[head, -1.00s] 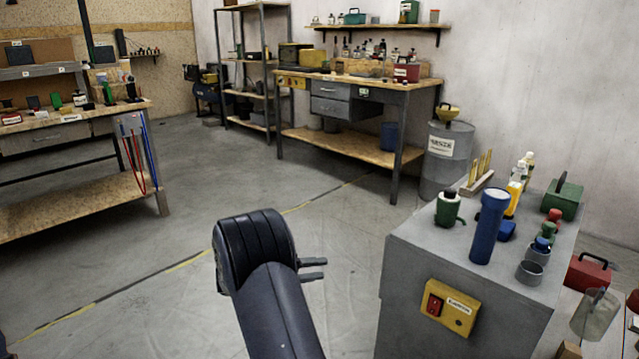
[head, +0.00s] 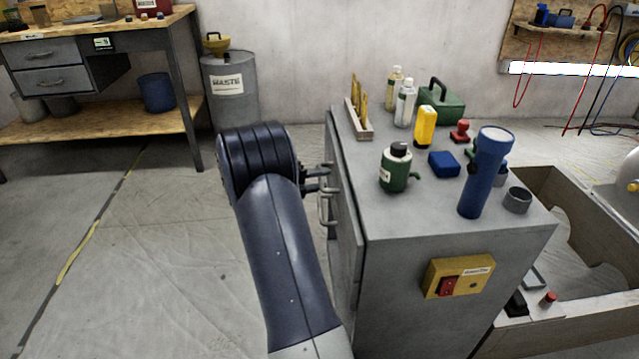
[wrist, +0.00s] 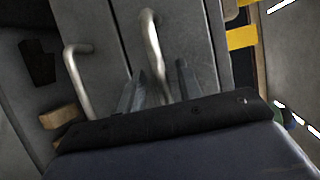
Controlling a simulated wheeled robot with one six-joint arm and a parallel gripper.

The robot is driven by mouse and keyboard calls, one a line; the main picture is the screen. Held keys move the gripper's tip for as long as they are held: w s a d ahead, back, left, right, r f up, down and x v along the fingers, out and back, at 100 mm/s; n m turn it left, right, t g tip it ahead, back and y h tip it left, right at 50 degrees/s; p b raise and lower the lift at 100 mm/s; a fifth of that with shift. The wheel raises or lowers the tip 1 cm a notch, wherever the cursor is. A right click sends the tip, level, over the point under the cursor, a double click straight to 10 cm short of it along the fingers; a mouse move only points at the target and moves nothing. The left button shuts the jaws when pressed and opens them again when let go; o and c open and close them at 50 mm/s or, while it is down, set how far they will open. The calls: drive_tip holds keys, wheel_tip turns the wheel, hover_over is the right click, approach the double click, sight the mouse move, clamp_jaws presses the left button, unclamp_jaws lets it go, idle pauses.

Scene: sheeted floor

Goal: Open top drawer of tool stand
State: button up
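The tool stand (head: 440,245) is a grey cabinet at the right in the head view. Its drawer side faces left and shows at a steep angle. Two pale bar handles are there, an upper handle (head: 328,172) and a lower handle (head: 323,208). My gripper (head: 322,180) is at the upper handle. In the wrist view, my open gripper (wrist: 160,85) has its fingers apart, with the nearer handle (wrist: 151,45) running between them. The other handle (wrist: 77,85) lies to the left, clear of the fingers. I cannot tell whether the fingers touch the handle.
On the stand's top are a blue flashlight (head: 485,172), a green oil can (head: 396,168), bottles and a green toolbox (head: 442,105). A wooden-walled bin (head: 560,335) stands right of the stand. A waste drum (head: 230,95) and workbench are behind. Floor to the left is clear.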

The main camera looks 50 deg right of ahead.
drive_tip(key=shift+w+d, duration=0.2)
drive_tip(key=shift+d, duration=0.4)
drive_tip(key=shift+s, duration=0.1)
drive_tip(key=shift+c, duration=0.5)
clamp_jaws()
drive_tip(key=shift+a, duration=0.1)
